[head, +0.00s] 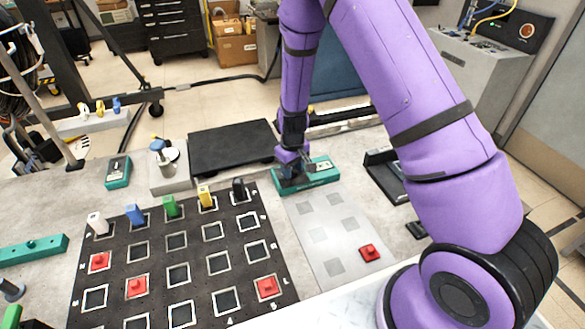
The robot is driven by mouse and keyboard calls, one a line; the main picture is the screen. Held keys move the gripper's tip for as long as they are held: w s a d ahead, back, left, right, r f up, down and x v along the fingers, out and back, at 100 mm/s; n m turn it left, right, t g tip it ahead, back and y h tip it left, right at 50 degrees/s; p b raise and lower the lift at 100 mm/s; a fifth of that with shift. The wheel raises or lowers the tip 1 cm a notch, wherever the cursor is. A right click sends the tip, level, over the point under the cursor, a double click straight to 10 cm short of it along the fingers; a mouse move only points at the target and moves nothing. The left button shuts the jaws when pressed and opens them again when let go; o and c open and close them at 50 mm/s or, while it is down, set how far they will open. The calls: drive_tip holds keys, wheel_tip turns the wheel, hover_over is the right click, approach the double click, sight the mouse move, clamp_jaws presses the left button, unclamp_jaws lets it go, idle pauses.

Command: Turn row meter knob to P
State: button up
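A teal box (322,176) with a pale label lies behind the pale grey sheet. I take it for the row meter, but its lettering is too small to read. My gripper (292,170) points down at the left part of this box, where a knob would be. The fingers cover that spot, so I cannot see the knob or its pointer. I cannot tell whether the fingers are touching it, or whether they are open or shut.
A black grid board (158,258) holds red blocks and a back row of coloured pegs. The grey sheet (322,222) carries a red block (370,252). A black platform (232,147), a smaller teal meter (118,172) and a black tray (385,178) stand nearby.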

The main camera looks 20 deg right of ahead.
drive_tip(key=shift+c, duration=0.4)
clamp_jaws()
drive_tip(key=shift+m, duration=0.3)
drive_tip(key=m, duration=0.3)
drive_tip(key=shift+a+m, duration=0.1)
drive_tip(key=shift+m, duration=0.2)
drive_tip(key=m, duration=0.3)
drive_tip(key=shift+m, duration=0.3)
drive_tip(key=m, duration=0.4)
drive_tip(key=shift+a+m, duration=0.15)
drive_tip(key=shift+m, duration=1.95)
